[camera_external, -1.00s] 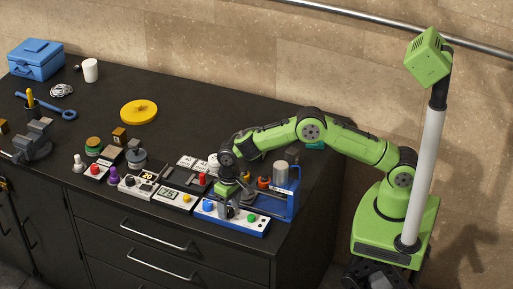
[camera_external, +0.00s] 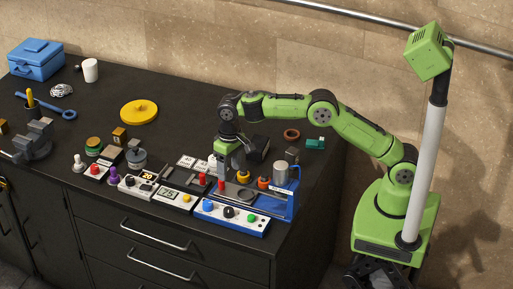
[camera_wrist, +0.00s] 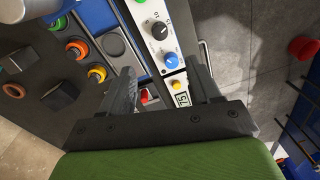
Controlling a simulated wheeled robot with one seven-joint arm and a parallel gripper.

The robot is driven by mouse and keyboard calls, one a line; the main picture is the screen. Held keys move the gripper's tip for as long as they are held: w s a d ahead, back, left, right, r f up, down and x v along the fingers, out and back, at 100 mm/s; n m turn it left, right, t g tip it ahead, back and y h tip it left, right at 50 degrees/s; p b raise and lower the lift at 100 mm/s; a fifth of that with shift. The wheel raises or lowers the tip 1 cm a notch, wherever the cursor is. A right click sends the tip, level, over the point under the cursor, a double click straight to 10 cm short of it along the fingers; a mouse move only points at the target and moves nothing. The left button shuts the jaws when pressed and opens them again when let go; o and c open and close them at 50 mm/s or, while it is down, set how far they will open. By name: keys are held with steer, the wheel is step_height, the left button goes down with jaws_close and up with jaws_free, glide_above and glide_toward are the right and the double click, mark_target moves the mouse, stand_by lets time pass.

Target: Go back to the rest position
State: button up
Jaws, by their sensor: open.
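My gripper (camera_external: 223,178) points down above the row of small devices, just behind the white control panel (camera_external: 233,217) with its blue, black and green knobs. In the wrist view my gripper (camera_wrist: 162,84) shows its two dark fingers apart, with nothing held between them. The control panel (camera_wrist: 158,14) lies beyond the fingertips there, with its black dial and blue knob (camera_wrist: 170,60). The blue press frame (camera_external: 291,204) with a grey cylinder (camera_external: 281,174) stands to the right of my gripper.
A display box (camera_external: 171,193) reading 75 and other small devices line the front edge. A yellow disc (camera_external: 139,112), a blue toolbox (camera_external: 36,60) and a white cup (camera_external: 90,70) stand farther left. A reddish ring (camera_external: 292,134) lies behind the press.

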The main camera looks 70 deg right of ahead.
steer(key=s+d+r+n+t, duration=0.1)
steer(key=s+d+r+t, duration=0.2)
steer(key=s+d+r, duration=1.05)
steer(key=s+d+f+t, duration=0.1)
steer(key=s, duration=0.9)
steer(key=s+d+f+n+t, duration=0.1)
steer(key=s+d+f, duration=0.1)
steer(key=s, duration=0.8)
steer(key=shift+s+d+h, duration=0.25)
steer(key=shift+d+h, duration=0.05)
